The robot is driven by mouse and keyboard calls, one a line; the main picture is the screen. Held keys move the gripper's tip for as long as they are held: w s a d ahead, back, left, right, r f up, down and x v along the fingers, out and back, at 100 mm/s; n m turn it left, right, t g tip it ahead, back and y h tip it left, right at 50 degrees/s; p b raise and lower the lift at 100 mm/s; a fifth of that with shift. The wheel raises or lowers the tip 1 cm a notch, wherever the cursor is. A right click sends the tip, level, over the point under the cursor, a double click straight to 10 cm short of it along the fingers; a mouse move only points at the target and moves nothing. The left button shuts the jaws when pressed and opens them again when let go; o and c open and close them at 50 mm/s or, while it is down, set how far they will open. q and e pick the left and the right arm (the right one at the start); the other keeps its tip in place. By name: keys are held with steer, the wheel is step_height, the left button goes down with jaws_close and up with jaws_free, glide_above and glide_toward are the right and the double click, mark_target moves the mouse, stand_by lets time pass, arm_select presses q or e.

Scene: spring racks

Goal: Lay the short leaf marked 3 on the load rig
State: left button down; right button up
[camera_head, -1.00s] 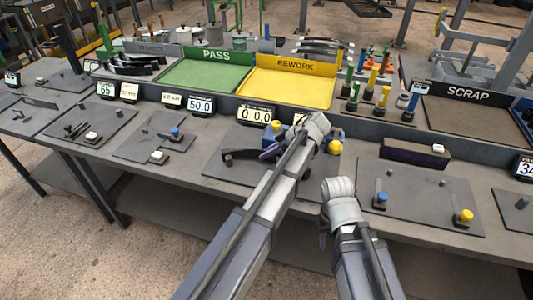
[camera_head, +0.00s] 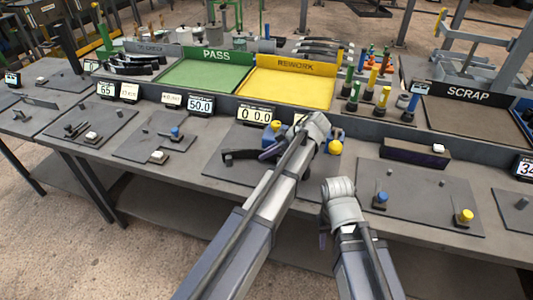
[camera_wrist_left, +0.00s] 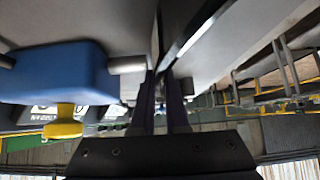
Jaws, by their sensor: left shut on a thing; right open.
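A dark leaf (camera_head: 240,154) lies low over the plate of the load rig (camera_head: 222,174), below the 0.0 display (camera_head: 255,114). My left gripper (camera_head: 270,153) is shut on this leaf near its right end. In the left wrist view, the leaf (camera_wrist_left: 190,22) runs upward from between the fingertips (camera_wrist_left: 162,82). I cannot read a 3 on it, nor tell if it touches the rig's supports. The rig's blue block (camera_wrist_left: 55,72) with a yellow knob (camera_wrist_left: 62,128) is beside the fingers. My right gripper (camera_head: 323,240) is open in front of the bench edge, partly hidden by its arm.
Behind stand the green PASS tray (camera_head: 205,72), the yellow REWORK tray (camera_head: 290,88) and the SCRAP tray (camera_head: 465,116). Coloured posts (camera_head: 383,97) stand right of REWORK. A dark box (camera_head: 415,151) and another plate with blue and yellow knobs (camera_head: 420,200) are to the right.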

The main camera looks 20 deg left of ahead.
arm_select(q)
steer(key=shift+s, duration=0.45)
steer(key=shift+f, duration=0.2)
stand_by(0.7)
steer(key=c, duration=1.1)
jaws_free()
steer(key=shift+r, duration=0.1)
steer(key=o, duration=0.7)
steer(key=shift+o, duration=0.2)
step_height(320, 180, up, 8)
steer(key=p, duration=0.7)
steer(key=shift+p, duration=0.35)
